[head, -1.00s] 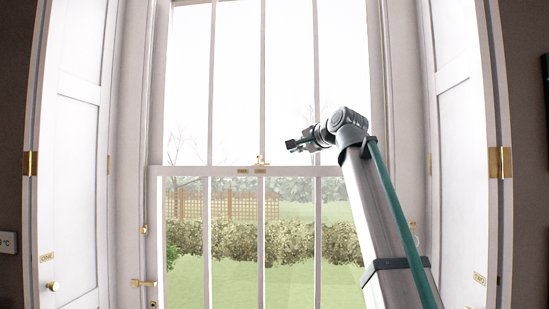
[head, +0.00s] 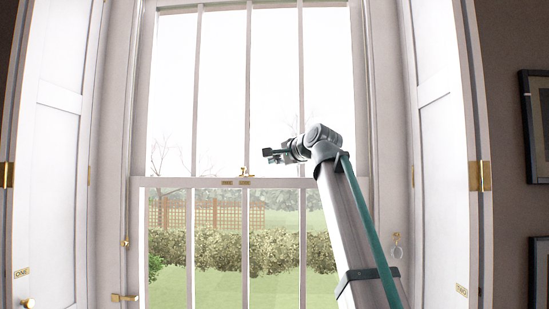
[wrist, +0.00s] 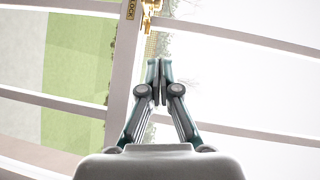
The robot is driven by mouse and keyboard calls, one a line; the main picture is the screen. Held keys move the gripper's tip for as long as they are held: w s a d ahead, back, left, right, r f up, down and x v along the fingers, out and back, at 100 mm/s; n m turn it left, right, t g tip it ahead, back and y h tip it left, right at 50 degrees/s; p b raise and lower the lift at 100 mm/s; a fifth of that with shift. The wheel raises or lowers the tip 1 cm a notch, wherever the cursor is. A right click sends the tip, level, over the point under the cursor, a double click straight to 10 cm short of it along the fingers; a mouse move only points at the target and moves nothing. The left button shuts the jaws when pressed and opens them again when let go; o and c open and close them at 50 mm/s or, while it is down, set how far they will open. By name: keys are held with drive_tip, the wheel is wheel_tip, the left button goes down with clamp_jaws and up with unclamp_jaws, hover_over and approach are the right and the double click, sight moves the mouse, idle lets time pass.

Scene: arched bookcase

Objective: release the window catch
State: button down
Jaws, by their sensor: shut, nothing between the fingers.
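The brass window catch (head: 246,172) sits on top of the meeting rail (head: 205,183), near the middle of the sash window. It also shows in the wrist view (wrist: 150,14) at the top edge, partly cut off, beside a brass plate (wrist: 130,10) reading LOCK. Two small brass plates are on the rail below the catch in the head view; their lettering is too small to read. My gripper (head: 267,156) is just right of and a little above the catch. In the wrist view my gripper (wrist: 159,82) has its fingertips together, empty, pointing toward the catch and apart from it.
Vertical glazing bars (head: 247,80) cross the panes near my gripper. White shutters stand on the left (head: 62,150) and right (head: 440,130). A brass handle (head: 124,298) is at lower left and a ring pull (head: 397,250) at right. Framed pictures (head: 538,120) hang on the right wall.

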drive_tip(key=w+a+f+p, duration=0.2)
drive_tip(key=w+a+p, duration=0.2)
drive_tip(key=w+a, duration=0.2)
drive_tip(key=shift+w+a, duration=0.3)
drive_tip(key=shift+a, duration=0.55)
drive_tip(key=shift+h, duration=0.3)
